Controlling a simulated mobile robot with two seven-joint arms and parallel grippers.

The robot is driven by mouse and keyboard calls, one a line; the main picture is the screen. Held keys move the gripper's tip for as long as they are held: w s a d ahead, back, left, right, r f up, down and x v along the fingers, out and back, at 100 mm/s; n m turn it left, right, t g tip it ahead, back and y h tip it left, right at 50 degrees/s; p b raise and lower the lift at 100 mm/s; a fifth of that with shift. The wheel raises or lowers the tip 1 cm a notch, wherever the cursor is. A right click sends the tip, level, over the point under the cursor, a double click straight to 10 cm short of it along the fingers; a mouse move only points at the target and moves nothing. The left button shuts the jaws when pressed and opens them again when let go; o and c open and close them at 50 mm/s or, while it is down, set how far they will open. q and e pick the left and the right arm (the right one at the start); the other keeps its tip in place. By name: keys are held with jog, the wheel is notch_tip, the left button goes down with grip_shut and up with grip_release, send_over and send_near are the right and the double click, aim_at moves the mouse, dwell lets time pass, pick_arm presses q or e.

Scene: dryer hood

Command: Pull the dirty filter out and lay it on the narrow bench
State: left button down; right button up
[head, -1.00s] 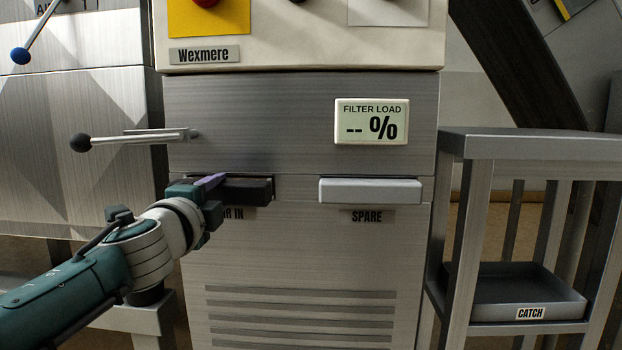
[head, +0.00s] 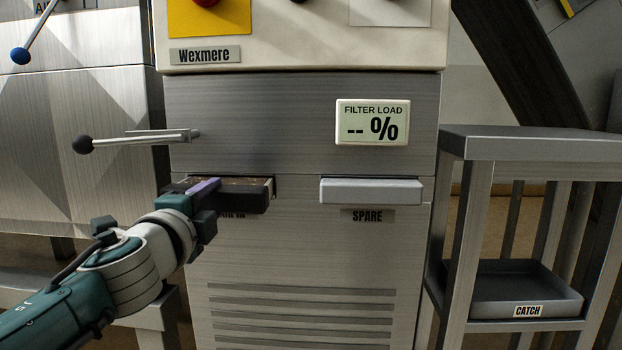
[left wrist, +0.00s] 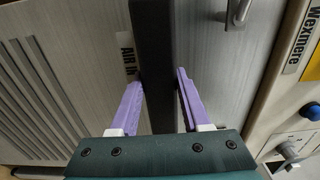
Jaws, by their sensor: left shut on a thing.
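The dirty filter (head: 245,202) is a dark slab with a black front edge and a brownish, grimy top. It sticks partly out of the left slot, above the half-covered label reading AIR IN. My left gripper (head: 206,192) is shut on the left part of its front. In the left wrist view, the purple fingers (left wrist: 160,82) press on both sides of the dark filter front (left wrist: 153,45). The filter's rear is hidden in the cabinet. A narrow metal bench (head: 540,147) stands at the right, its visible top bare. My right gripper is not in view.
A pale spare filter (head: 371,191) sits in the right slot above the SPARE label. A black-knobbed lever (head: 135,138) juts left above the filter slot. A CATCH tray (head: 525,295) rests on the bench's lower shelf. The floor ahead of the vented panel looks clear.

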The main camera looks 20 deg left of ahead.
pick_arm(q)
jog(key=shift+p+v, duration=0.55)
jog(key=shift+v, duration=1)
jog(key=shift+p+v, duration=0.35)
jog(key=shift+v, duration=0.95)
jog(key=shift+s, duration=0.1)
jog(key=v, duration=0.3)
jog(key=shift+s+d, duration=0.15)
jog(key=shift+s, duration=0.05)
